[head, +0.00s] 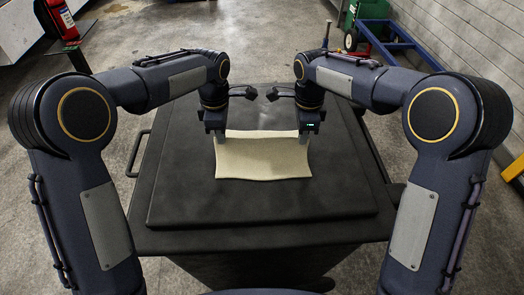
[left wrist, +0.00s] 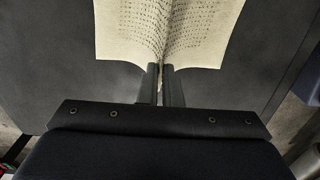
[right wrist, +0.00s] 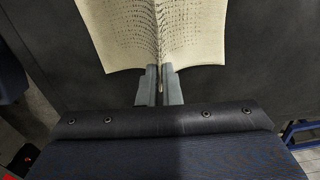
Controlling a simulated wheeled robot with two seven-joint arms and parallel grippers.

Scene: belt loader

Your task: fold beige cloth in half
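The beige cloth (head: 262,160) lies on the dark work surface, with its far edge between my two grippers. My left gripper (head: 220,138) is at the cloth's far left corner. In the left wrist view its fingers (left wrist: 163,70) are closed on the cloth edge, and the cloth (left wrist: 125,35) rises in a crease between them. My right gripper (head: 303,138) is at the far right corner. In the right wrist view its fingers (right wrist: 159,70) also pinch the edge of the cloth (right wrist: 200,35). I cannot tell how far the held edge is lifted.
The black table top (head: 180,200) is clear around the cloth. A handle (head: 137,153) sticks out at its left side. A red extinguisher (head: 62,20), a green object (head: 368,12) and a blue frame (head: 395,38) stand in the background, away from the table.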

